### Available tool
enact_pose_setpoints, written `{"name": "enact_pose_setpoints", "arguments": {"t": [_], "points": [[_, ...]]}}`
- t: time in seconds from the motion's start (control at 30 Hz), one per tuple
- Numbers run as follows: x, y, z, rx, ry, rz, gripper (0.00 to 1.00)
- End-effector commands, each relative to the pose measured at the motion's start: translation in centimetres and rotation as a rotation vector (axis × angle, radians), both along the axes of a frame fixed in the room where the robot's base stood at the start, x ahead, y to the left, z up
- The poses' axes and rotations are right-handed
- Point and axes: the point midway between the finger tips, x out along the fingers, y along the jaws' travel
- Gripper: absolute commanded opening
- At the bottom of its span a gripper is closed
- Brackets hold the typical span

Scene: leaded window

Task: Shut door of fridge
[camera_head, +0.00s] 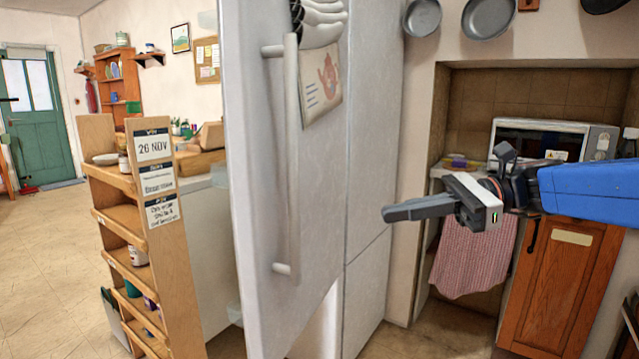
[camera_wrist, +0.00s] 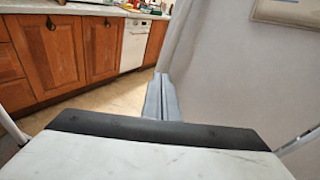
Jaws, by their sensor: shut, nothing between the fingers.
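The fridge door (camera_head: 260,200) is pale grey and stands open. Its outer face, with a long vertical handle (camera_head: 291,150), is towards the head camera. Clear shelf parts show past its left edge. The fridge body (camera_head: 372,150) rises to its right. My gripper (camera_head: 386,213) is shut and empty, right of the door and in front of the alcove, with its fingers pointing left. I see no clear contact with the door. In the wrist view my closed fingers (camera_wrist: 162,98) point forward, with a pale surface (camera_wrist: 235,80) to their right.
A wooden shelf unit (camera_head: 165,230) with signs stands left of the door. A microwave (camera_head: 550,138) sits in the alcove at right, above a wooden cabinet (camera_head: 560,280) and a hanging cloth (camera_head: 470,255). Open floor (camera_head: 35,250) lies at far left.

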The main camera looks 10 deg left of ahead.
Motion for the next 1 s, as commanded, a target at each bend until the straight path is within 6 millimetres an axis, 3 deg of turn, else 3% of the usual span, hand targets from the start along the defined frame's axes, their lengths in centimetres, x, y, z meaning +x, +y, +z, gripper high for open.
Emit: {"name": "enact_pose_setpoints", "arguments": {"t": [0.13, 0.3, 0.47, 1.0], "points": [[2.2, 0.6, 3.0, 0.104, 0.118, 0.017, 0.0], [3.1, 0.9, 4.4, 0.154, 0.171, 0.029, 0.0], [2.9, 1.9, 4.5, 0.157, 0.176, 0.031, 0.0], [1.1, 9.0, 4.4, 0.154, 0.175, 0.033, 0.0]]}}
